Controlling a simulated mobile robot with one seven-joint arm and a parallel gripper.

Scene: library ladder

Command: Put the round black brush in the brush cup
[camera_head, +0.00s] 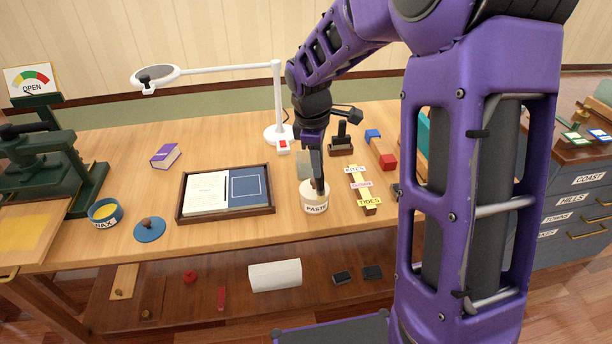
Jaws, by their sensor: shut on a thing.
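My gripper (318,182) points down at the mouth of the white pot labelled PASTE (315,206), near the middle of the table. It is shut on a slim dark thing, which I take to be the round black brush; the fingers and arm hide most of it. I cannot tell whether its lower end is inside the pot or just above it. A pale grey-green object (304,164) stands just behind the gripper, partly hidden. It may be the brush cup, but I cannot tell.
A dark tray (181,213) with an open book lies left of the pot. A strip of word labels (361,187), a dark stand (341,146) and red-and-blue-ended blocks (388,161) lie right. A white magnifier lamp (277,100) stands behind.

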